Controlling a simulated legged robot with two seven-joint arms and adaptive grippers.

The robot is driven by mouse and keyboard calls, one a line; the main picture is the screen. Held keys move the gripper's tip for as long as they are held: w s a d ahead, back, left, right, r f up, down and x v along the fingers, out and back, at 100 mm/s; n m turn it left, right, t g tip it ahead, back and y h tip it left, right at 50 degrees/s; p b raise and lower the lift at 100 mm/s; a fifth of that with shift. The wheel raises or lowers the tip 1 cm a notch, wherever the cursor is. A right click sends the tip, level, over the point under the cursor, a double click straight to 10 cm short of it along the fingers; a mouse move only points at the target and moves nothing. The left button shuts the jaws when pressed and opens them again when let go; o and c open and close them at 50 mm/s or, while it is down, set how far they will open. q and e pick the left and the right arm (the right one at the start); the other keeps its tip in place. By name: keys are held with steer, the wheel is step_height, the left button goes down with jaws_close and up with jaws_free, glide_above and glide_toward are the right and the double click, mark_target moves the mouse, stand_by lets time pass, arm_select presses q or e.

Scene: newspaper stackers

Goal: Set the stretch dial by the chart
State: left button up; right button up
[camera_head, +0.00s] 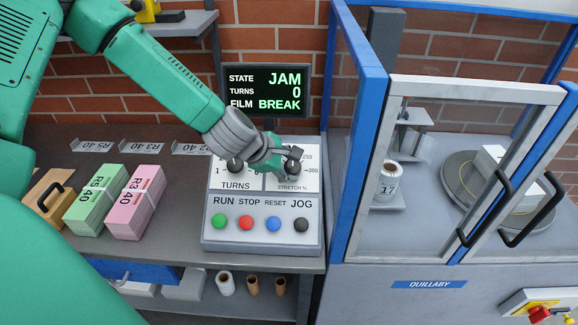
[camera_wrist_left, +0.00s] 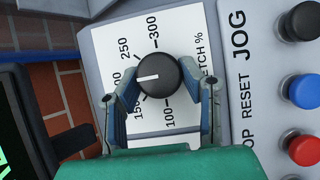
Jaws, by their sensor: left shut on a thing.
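The stretch dial (camera_wrist_left: 158,75) is a round black knob on a white scale plate (camera_wrist_left: 188,42) in the left wrist view. Its white pointer line points left, around the 200 mark, which is partly hidden by a finger. The 100, 150, 250 and 300 marks show. My left gripper (camera_head: 288,164) is shut on the dial, one finger on each side. In the head view it covers most of the dial. I cannot make out a chart in either view. My right gripper is not in view.
A screen (camera_head: 264,91) reads JAM, TURNS 0, FILM BREAK. The TURNS dial (camera_head: 235,166) sits left of my gripper, above RUN, STOP, RESET and JOG buttons. Green (camera_head: 94,199) and pink (camera_head: 135,203) stacks lie left. A blue-framed enclosure (camera_head: 362,150) stands right.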

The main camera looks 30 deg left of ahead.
arm_select(q)
steer(key=o, duration=1)
steer(key=shift+w+d+r, duration=0.1)
steer(key=shift+d+r, duration=0.1)
steer(key=shift+r, duration=0.05)
steer(key=shift+o, duration=0.8)
steer(key=shift+d, duration=0.2)
steer(key=shift+s+a+r, duration=0.25)
steer(key=shift+s+r, duration=0.1)
steer(key=v, duration=1.1)
steer(key=shift+f, duration=0.1)
steer(key=shift+d, duration=0.2)
